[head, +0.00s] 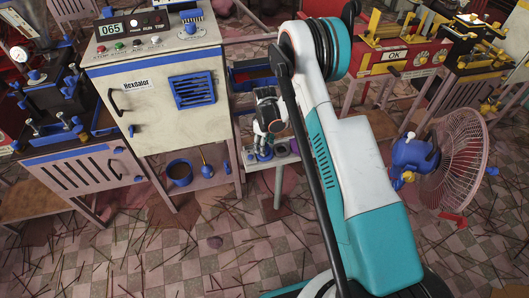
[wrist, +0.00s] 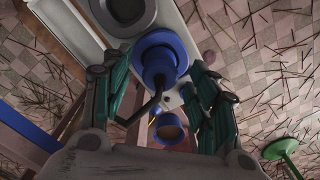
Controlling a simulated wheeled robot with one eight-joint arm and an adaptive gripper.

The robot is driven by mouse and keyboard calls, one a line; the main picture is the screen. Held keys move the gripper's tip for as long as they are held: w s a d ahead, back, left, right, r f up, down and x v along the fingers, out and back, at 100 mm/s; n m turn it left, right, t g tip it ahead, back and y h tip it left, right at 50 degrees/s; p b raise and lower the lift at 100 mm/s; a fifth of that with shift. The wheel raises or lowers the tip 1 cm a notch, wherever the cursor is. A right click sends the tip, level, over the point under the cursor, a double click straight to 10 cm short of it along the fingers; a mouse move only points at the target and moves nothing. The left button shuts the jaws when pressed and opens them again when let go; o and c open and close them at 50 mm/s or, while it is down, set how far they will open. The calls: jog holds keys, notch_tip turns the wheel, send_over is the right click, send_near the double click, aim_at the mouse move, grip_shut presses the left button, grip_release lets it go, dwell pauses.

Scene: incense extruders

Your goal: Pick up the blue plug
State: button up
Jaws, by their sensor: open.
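A round blue piece (wrist: 160,50), which looks like the blue plug, lies between my fingertips in the wrist view. It has a wide rim and a narrower, darker blue end. My gripper (wrist: 161,66) is open, with one teal finger on each side of it. I cannot tell whether either finger touches it. In the head view my gripper (head: 267,138) hangs over a small pale stand (head: 279,160) right of the cream cabinet. Blue bits show at its fingertips there, too small to tell apart.
The cream cabinet (head: 160,105) stands close on the left. A blue pot (head: 179,172) sits on its lower shelf. A fan (head: 457,160) and red-yellow machines (head: 393,60) stand on the right. Thin sticks litter the checkered floor (head: 180,255).

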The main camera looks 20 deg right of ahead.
notch_tip(320, 180, down, 3)
jog(key=shift+r+b, duration=0.1)
jog(key=shift+b, duration=0.3)
jog(key=shift+r, duration=0.1)
jog(key=c, duration=1.2)
jog(key=shift+o, duration=0.2)
